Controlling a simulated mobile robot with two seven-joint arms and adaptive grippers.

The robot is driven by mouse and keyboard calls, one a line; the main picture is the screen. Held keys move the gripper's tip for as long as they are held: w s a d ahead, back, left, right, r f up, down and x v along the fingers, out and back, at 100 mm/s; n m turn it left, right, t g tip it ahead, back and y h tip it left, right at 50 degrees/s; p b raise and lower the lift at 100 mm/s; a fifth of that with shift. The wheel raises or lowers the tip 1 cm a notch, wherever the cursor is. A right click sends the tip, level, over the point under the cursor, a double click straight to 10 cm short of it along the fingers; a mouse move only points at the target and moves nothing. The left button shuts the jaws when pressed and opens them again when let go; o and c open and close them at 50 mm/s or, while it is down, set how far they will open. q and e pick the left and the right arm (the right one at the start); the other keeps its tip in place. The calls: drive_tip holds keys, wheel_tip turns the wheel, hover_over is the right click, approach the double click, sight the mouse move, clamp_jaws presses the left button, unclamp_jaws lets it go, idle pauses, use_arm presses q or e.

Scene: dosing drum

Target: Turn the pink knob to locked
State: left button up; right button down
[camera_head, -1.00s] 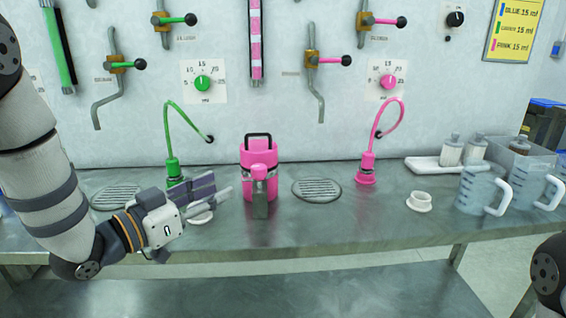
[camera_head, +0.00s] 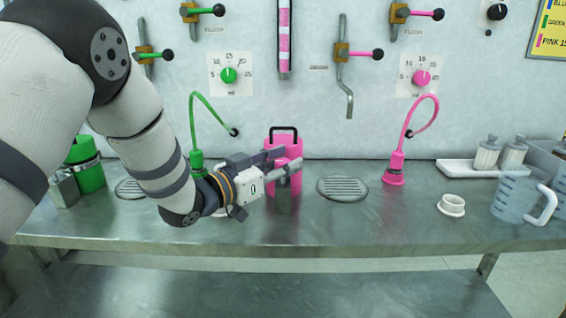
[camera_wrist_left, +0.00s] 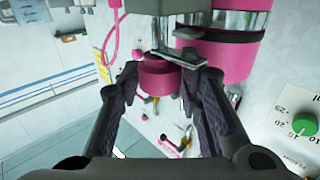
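The pink drum (camera_head: 283,146) with a black handle stands at the back of the steel bench. It also shows in the left wrist view (camera_wrist_left: 232,55), with metal fittings. A round pink knob (camera_wrist_left: 158,76) on the drum lies between the fingers of my left gripper (camera_wrist_left: 160,80). The gripper looks open around it; whether a finger touches it I cannot tell. In the head view the left gripper (camera_head: 286,160) covers the drum's front and hides the knob. A separate pink dial (camera_head: 422,77) is on the wall. My right gripper is not in view.
A green drum (camera_head: 86,165) stands at the left. Green (camera_head: 197,160) and pink (camera_head: 394,170) hose spouts, a drain grille (camera_head: 343,188), a white cup (camera_head: 451,205) and a clear jug (camera_head: 515,195) are on the bench. The front bench strip is clear.

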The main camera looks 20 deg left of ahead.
use_arm(q)
clamp_jaws()
drive_tip(key=shift+m+g+h, duration=0.3)
drive_tip(key=shift+h, duration=0.1)
drive_tip(key=m+g+h, duration=0.2)
drive_tip(key=shift+f+h, duration=0.25)
drive_tip(key=shift+h, duration=0.05)
drive_tip(key=shift+f+m+g+h+b, duration=0.15)
drive_tip(key=shift+m+g+h+b, duration=0.45)
drive_tip(key=shift+m+g+h, duration=0.3)
drive_tip(key=m+g+h+b, duration=0.2)
drive_tip(key=m+g+b, duration=0.1)
drive_tip(key=g, duration=0.1)
drive_tip(key=m+g+h+b, duration=0.1)
drive_tip(key=m+g+b, duration=0.2)
drive_tip(key=g+b, duration=0.1)
drive_tip(key=shift+f+g+h, duration=0.15)
drive_tip(key=shift+g+h, duration=0.25)
drive_tip(key=shift+g, duration=0.2)
drive_tip(key=shift+m+g+b, duration=0.6)
drive_tip(key=shift+b, duration=0.4)
drive_tip(key=shift+r+g+b, duration=0.3)
drive_tip(key=shift+r+b, duration=0.05)
drive_tip(key=shift+b, duration=0.05)
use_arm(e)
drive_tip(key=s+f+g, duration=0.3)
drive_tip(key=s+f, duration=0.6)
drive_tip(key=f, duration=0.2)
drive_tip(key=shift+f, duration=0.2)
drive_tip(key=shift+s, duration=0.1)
